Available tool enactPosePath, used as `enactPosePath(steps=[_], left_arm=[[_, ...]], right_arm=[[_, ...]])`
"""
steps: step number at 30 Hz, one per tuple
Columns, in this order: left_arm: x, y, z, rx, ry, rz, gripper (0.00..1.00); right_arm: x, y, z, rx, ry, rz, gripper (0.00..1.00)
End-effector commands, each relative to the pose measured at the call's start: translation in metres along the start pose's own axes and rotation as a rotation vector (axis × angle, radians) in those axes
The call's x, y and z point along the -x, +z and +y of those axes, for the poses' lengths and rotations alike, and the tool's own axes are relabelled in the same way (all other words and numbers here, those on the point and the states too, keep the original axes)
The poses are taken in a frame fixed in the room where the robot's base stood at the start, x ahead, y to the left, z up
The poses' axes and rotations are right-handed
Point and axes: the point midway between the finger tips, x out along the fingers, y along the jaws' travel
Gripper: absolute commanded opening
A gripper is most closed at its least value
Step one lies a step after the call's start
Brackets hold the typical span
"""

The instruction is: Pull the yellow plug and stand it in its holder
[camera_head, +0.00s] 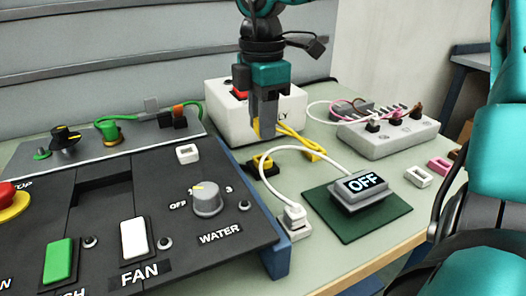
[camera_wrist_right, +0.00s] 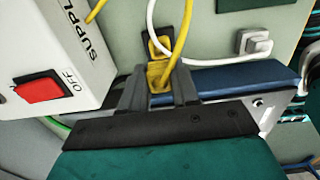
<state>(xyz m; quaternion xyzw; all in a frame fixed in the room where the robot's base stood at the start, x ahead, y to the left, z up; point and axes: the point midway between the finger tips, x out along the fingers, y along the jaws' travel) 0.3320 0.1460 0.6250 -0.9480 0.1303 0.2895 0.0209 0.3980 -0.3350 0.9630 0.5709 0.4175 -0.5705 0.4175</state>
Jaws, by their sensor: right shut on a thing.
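My right gripper (camera_head: 264,132) points down beside the white supply box. Its fingers (camera_wrist_right: 158,92) are shut on the yellow plug (camera_wrist_right: 157,76), which is mostly hidden between them in the head view. A yellow cable (camera_wrist_right: 181,38) runs from the plug. A yellow-and-black block (camera_head: 263,166), which may be the holder, sits on the table just below and in front of the gripper. In the wrist view this block (camera_wrist_right: 160,45) shows just beyond the plug. I cannot tell the gap between them. My left gripper is not in view.
The white supply box (camera_head: 222,117) has a red switch (camera_wrist_right: 42,90). A dark control panel (camera_head: 100,205) fills the left. A white plug (camera_head: 294,220) and an OFF display (camera_head: 364,186) stand in front. A grey socket strip (camera_head: 388,138) and small white (camera_head: 419,177) and pink frames lie right.

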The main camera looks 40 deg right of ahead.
Motion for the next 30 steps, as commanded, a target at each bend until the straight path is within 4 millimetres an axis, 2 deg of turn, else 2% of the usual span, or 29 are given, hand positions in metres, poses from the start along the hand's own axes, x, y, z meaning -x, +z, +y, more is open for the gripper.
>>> enactPosePath(steps=[15,30], left_arm=[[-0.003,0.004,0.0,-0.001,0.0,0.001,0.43],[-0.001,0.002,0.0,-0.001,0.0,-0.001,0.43]], right_arm=[[0.0,0.004,0.0,-0.002,0.001,0.001,0.0],[0.002,0.082,0.0,-0.003,0.003,0.003,0.0]])
